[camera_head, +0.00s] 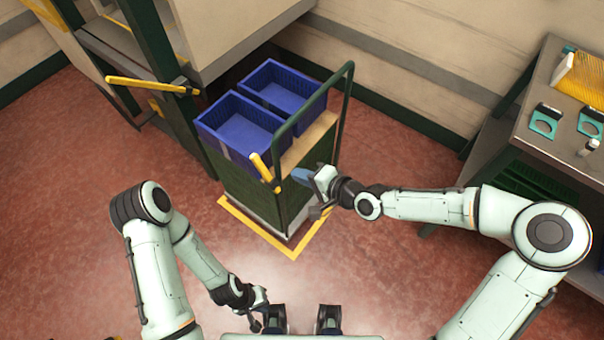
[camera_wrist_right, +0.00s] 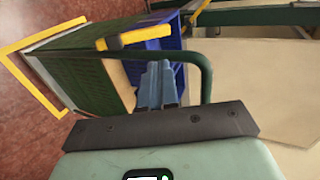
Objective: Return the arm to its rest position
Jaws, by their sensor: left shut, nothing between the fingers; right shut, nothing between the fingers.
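My right gripper (camera_head: 301,175) is held out over the front of the green cart (camera_head: 245,190), close to its handle side. Its fingers are together and empty; they also show side by side in the right wrist view (camera_wrist_right: 160,82). My left gripper (camera_head: 258,312) hangs low near my base at the bottom of the head view. It is shut, and I see nothing in it. My right arm is stretched out to the left from its shoulder, while my left arm is bent down.
Two blue crates (camera_head: 236,97) that look empty stand on the cart. A dark green rail (camera_head: 347,95) arches beside them. A yellow floor outline (camera_head: 291,252) surrounds the cart. A bench (camera_head: 530,105) stands at the right. Red floor (camera_head: 70,190) is clear at the left.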

